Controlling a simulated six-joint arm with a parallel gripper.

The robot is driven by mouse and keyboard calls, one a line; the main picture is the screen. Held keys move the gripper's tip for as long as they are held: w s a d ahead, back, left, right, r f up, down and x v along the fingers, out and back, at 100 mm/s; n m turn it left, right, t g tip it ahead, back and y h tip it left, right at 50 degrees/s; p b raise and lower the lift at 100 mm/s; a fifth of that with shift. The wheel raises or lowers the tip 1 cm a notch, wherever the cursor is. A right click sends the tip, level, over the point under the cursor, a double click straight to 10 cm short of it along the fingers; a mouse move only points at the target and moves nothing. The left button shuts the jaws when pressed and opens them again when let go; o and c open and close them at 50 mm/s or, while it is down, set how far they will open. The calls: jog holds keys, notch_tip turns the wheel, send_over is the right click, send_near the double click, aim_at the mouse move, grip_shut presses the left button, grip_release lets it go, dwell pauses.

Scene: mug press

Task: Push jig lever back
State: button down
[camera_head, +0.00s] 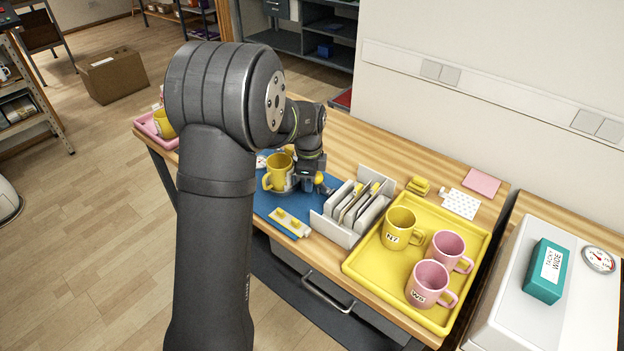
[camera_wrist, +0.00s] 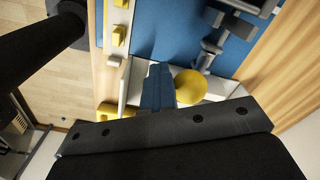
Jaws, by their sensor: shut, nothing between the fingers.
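The jig lever's round yellow knob (camera_wrist: 190,86) shows large in the wrist view, just right of my shut fingertips (camera_wrist: 158,84). I cannot tell whether fingers and knob touch. Grey jig parts (camera_wrist: 212,45) lie beyond the knob. In the head view the knob (camera_head: 319,178) is small and partly covered by my gripper (camera_head: 311,186), which is low over the blue mat (camera_head: 262,204). A yellow mug (camera_head: 279,174) stands upright on the mat just left of my gripper. The lever's rod is mostly hidden.
A white rack (camera_head: 336,229) with several upright cards stands close to the right of my gripper. A pale strip (camera_head: 289,223) with yellow pieces lies in front. A yellow tray (camera_head: 379,280) holds one yellow and two pink mugs further right. A pink tray (camera_head: 147,131) is far left.

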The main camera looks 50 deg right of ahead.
aim_at(319, 178)
jog(key=shift+s+d+f, duration=0.1)
jog(key=shift+d+f, duration=0.05)
jog(key=shift+d, duration=0.5)
jog(key=shift+s+d+f, duration=0.1)
jog(key=shift+d+f, duration=0.1)
jog(key=shift+d, duration=0.5)
jog(key=shift+s+d+f, duration=0.1)
jog(key=shift+d+f, duration=0.05)
jog(key=shift+d, duration=0.5)
jog(key=shift+w+d+f, duration=0.2)
jog(key=shift+d, duration=0.25)
jog(key=shift+d+r, duration=0.2)
jog(key=shift+d, duration=0.2)
jog(key=d, duration=0.3)
jog(key=shift+d+r, duration=0.15)
jog(key=shift+d, duration=0.1)
notch_tip(319, 178, up, 7)
jog(key=a, duration=0.1)
